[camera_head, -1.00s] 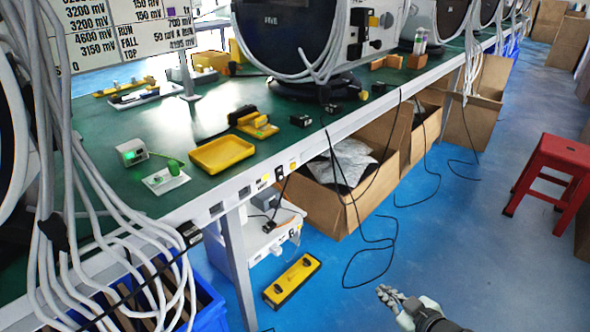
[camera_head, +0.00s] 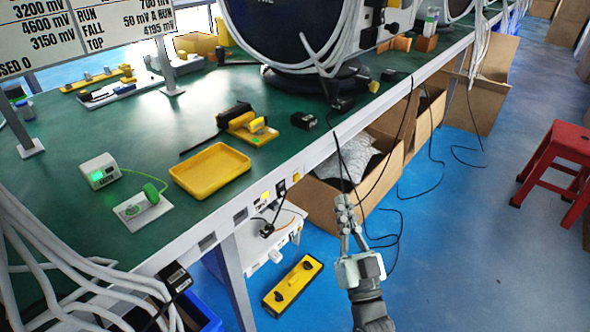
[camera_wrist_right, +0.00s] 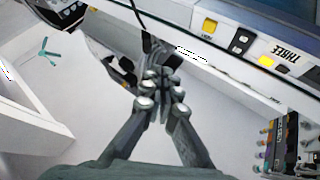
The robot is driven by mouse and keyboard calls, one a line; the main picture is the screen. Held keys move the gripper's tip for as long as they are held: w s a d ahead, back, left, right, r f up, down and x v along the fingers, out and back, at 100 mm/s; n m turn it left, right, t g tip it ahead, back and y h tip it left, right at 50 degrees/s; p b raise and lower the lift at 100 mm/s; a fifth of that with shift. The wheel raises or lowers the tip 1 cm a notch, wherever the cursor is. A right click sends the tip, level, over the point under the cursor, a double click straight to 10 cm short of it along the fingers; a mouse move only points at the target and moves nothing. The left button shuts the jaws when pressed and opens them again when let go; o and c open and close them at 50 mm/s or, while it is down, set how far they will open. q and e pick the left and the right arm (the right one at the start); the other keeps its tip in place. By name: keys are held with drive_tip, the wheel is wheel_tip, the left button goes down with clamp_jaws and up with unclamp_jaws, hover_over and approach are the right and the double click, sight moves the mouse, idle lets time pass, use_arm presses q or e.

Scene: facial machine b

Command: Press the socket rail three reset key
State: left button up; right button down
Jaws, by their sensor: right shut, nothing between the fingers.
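The socket rail (camera_head: 222,229) runs along the green table's front edge, with dark sockets, a plugged-in black plug (camera_head: 281,188) and small yellow keys (camera_head: 296,177). In the right wrist view the rail (camera_wrist_right: 222,75) shows a "THREE" label (camera_wrist_right: 287,55), with a yellow key (camera_wrist_right: 266,61) beside it and another yellow key (camera_wrist_right: 209,27) farther left. I cannot tell which is the reset key. My right gripper (camera_head: 344,204) is shut and empty, in front of the table edge and right of the rail's keys, apart from them. It also shows in the right wrist view (camera_wrist_right: 163,82). My left gripper is not in view.
An open cardboard box (camera_head: 325,207) stands under the table behind my right gripper. Black cables hang from the table edge nearby. A yellow tray (camera_head: 210,170) lies on the table. A yellow-black case (camera_head: 292,284) and a red stool (camera_head: 558,160) stand on the blue floor.

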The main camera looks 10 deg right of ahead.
sight(296, 177)
use_arm(q)
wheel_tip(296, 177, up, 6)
drive_tip(key=b, duration=0.2)
drive_tip(key=shift+b, duration=0.4)
use_arm(e)
drive_tip(key=w+a, duration=0.5)
drive_tip(key=w, duration=0.1)
drive_tip(key=shift+w+a, duration=0.2)
drive_tip(key=shift+w, duration=0.15)
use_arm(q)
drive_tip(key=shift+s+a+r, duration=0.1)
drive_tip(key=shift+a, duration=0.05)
use_arm(e)
drive_tip(key=shift+w, duration=0.1)
idle(0.6)
drive_tip(key=shift+w+a, duration=0.25)
